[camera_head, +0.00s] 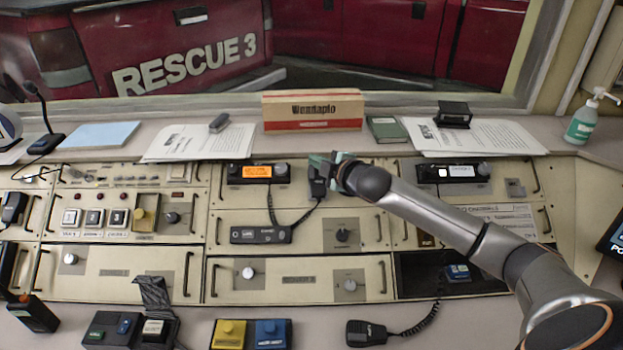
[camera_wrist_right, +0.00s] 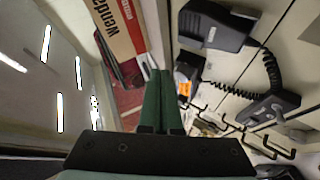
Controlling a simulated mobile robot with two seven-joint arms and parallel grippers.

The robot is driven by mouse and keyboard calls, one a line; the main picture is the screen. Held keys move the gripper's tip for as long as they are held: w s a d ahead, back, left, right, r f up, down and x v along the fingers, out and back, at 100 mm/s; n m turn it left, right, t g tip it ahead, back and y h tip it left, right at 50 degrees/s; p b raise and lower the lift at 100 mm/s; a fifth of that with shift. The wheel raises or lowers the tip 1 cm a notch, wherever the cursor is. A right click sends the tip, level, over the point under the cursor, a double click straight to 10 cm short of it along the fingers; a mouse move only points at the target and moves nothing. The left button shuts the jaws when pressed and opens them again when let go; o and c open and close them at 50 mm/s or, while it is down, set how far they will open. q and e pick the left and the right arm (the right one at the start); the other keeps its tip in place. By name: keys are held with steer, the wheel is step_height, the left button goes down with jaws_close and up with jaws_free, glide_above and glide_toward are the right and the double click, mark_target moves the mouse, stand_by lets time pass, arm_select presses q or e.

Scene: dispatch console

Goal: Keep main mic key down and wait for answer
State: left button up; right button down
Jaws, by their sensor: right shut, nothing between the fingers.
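A black hand mic (camera_head: 318,182) hangs on the console front, right of a radio with an orange display (camera_head: 257,172). A coiled cord runs from it to a small black box (camera_head: 260,235). In the wrist view the mic (camera_wrist_right: 213,27) lies right of my fingers with a gap in the picture. My right gripper (camera_head: 332,160) is shut and empty at the mic's upper end; its green fingers (camera_wrist_right: 155,80) are together in the wrist view. I cannot tell whether it touches the mic, or which mic is the main one. The mic's key is not clearly seen. My left gripper is out of view.
A Wendaplo box (camera_head: 312,110) stands on the ledge behind the gripper, with papers (camera_head: 198,142) left of it. Another hand mic (camera_head: 366,333) lies on the front desk. Yellow (camera_head: 229,334) and blue (camera_head: 270,334) button units sit left of it. A pump bottle (camera_head: 582,124) stands far right.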

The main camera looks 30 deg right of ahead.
mark_target(309, 167)
steer(key=shift+w+d+f+b, duration=0.1)
steer(key=shift+w+f+b, duration=0.15)
steer(key=shift+f, duration=0.2)
steer(key=shift+w+d+f+b, duration=0.15)
steer(key=shift+f+b, duration=0.1)
steer(key=shift+f, duration=0.2)
steer(key=shift+w+d+f, duration=0.3)
steer(key=shift+w+f, duration=0.25)
steer(key=shift+f, duration=0.15)
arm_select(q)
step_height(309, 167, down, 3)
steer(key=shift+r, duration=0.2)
arm_select(e)
steer(key=shift+w+f, duration=0.1)
steer(key=shift+f, duration=0.15)
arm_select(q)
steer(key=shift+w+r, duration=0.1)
arm_select(e)
steer(key=shift+w+d+f, duration=0.1)
steer(key=shift+w+d+f, duration=0.1)
steer(key=shift+f, duration=0.1)
